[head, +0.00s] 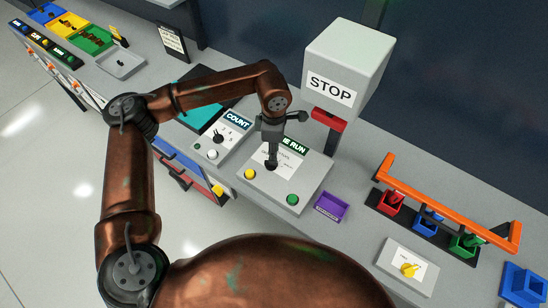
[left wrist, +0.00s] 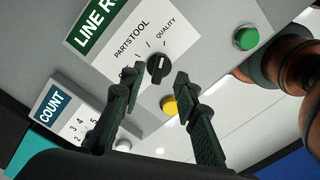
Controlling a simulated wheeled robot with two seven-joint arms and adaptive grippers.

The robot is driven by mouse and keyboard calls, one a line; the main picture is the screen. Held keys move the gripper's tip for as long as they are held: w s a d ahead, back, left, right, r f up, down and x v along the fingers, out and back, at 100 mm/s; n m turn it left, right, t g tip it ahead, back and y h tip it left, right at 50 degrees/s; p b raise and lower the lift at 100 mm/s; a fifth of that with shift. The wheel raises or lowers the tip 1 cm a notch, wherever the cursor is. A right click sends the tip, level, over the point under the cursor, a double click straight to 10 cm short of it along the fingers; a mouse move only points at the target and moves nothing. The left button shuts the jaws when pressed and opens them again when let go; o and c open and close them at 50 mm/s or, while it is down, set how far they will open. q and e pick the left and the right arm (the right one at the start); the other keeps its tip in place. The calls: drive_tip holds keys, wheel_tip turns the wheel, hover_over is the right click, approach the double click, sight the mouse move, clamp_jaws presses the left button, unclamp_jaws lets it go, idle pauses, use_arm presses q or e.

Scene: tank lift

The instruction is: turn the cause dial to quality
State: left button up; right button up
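The cause dial (left wrist: 158,68) is a black knob on a white label reading PARTS, TOOL and QUALITY, on the grey line run panel (head: 262,184). Its white mark points towards the tick side of the label; I cannot tell exactly which tick it meets. In the left wrist view, my left gripper (left wrist: 156,80) is open, one dark finger on each side of the dial, with visible gaps. In the head view, my left gripper (head: 271,160) points down over the label and hides most of the dial. My right gripper is not in view.
A yellow button (left wrist: 169,105) sits close to the dial and a green button (left wrist: 246,39) farther right. The count panel (head: 215,135) is beside the panel. A STOP box (head: 347,65) stands behind, and a purple tray (head: 331,207) lies to the right.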

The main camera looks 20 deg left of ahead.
use_arm(q)
wheel_tip(320, 180, up, 7)
idle(0.3)
idle(0.5)
